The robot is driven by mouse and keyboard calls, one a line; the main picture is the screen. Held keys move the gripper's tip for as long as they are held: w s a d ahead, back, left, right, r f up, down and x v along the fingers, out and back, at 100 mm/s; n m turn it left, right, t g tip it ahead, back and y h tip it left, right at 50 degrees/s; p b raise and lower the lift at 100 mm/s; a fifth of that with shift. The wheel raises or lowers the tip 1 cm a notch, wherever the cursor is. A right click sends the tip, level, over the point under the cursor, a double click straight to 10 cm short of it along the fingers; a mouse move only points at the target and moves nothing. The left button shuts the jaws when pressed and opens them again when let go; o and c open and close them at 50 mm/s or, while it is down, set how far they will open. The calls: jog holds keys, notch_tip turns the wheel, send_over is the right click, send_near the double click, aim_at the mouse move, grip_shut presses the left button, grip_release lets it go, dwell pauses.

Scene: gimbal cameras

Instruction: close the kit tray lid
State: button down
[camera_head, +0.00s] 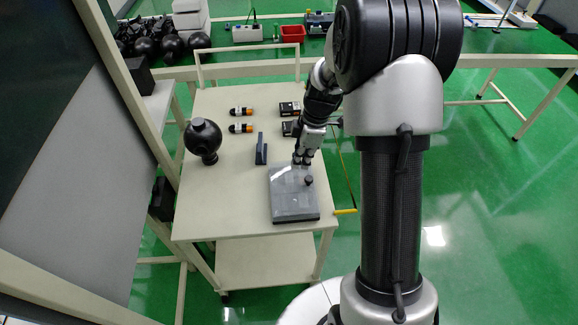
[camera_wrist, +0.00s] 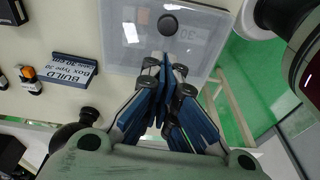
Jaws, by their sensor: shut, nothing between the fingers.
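The kit tray (camera_head: 295,214) is a grey box near the front right of the cart top. Its clear lid (camera_head: 290,180) lies over it and looks flat, with a dark round knob (camera_head: 309,180) on top. I cannot tell whether the lid is fully seated. In the wrist view the lid (camera_wrist: 125,45) and knob (camera_wrist: 168,25) show just beyond my fingertips. My gripper (camera_head: 302,160) is shut and empty at the tray's far edge, pointing down; it also shows in the wrist view (camera_wrist: 166,68). Whether the fingertips touch the lid is unclear.
A black ball-shaped device (camera_head: 204,140) stands at the left. Two orange-and-black cylinders (camera_head: 241,128) and dark boxes (camera_head: 289,108) lie farther back. The cart's front left is clear.

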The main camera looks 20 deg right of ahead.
aim_at(307, 177)
jog(key=d+f+b, duration=0.1)
jog(key=d+f, duration=0.2)
jog(key=shift+s+b, duration=0.3)
jog(key=shift+b, duration=0.1)
jog(key=shift+s+d+f+b, duration=0.25)
jog(key=shift+d+f+b, duration=0.6)
jog(key=shift+d+f, duration=0.25)
jog(key=shift+a, duration=0.1)
